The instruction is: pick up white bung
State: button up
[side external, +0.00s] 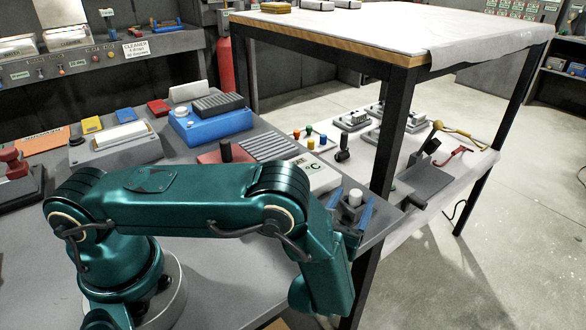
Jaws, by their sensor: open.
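A short white cylinder, the white bung (355,197), stands upright on a small grey block near the right-hand corner of the grey bench. My gripper (357,194) shows behind my wrist, with two blue fingers pointing away from the camera. The fingers are open, one to the left and one to the right of the bung in this view. I see a gap on each side and no clear contact. Depth between the fingers and the bung is hard to judge. My wrist hides the gripper's near side and part of the bench below it.
Left of the bung are a light control box (318,176), a ribbed grey plate (268,148) and a blue unit (212,124). A tall table (405,58) stands behind, its black leg close to my gripper. Its lower shelf (365,165) holds several small parts.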

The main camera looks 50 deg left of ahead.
aim_at(357, 191)
jog(key=x, duration=0.5)
jog(key=shift+w+a, duration=0.15)
jog(key=shift+w, duration=0.15)
grip_shut()
